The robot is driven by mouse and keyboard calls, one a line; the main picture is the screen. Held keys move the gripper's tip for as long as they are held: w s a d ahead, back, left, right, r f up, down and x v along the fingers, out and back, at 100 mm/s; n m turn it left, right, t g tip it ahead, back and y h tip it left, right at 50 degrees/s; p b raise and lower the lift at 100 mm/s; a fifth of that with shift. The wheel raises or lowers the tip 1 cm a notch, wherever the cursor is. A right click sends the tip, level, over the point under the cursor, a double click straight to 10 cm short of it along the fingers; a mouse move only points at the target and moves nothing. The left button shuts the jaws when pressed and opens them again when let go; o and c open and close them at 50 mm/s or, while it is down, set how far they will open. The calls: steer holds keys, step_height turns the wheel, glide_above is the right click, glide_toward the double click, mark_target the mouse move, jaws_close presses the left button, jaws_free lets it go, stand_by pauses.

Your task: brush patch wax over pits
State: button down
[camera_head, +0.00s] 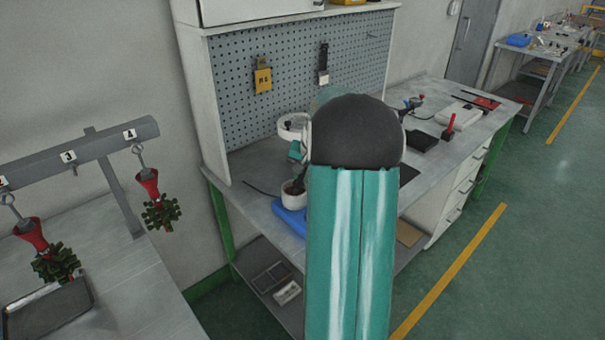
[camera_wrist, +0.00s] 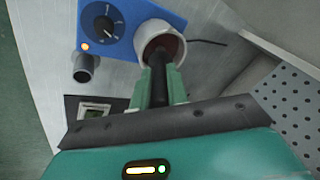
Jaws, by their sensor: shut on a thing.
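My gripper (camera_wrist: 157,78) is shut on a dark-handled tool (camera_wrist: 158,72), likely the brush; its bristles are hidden. The tool points into a white round pot (camera_wrist: 152,36) with brown-red contents, beside a dial on a blue heater unit (camera_wrist: 122,14). In the head view the pot (camera_head: 291,200) and the blue unit (camera_head: 288,219) sit at the bench's near left, and my gripper (camera_head: 296,153) is just above them, partly hidden by my arm. Two wax trees, red at the top with green branches, hang from a numbered rail at left: one under 4 (camera_head: 160,212), one further left (camera_head: 56,263).
The grey rail (camera_head: 100,145) stands over a left table with a dark tray (camera_head: 48,312). A pegboard (camera_head: 300,65) backs the bench. A white ring-shaped item (camera_head: 290,125), a black block (camera_head: 423,141) and a red-handled tool (camera_head: 449,128) lie further along. Open floor lies at right.

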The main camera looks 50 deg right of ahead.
steer(key=shift+f, duration=0.65)
stand_by(0.9)
steer(key=shift+r, duration=0.1)
steer(key=shift+r, duration=3.45)
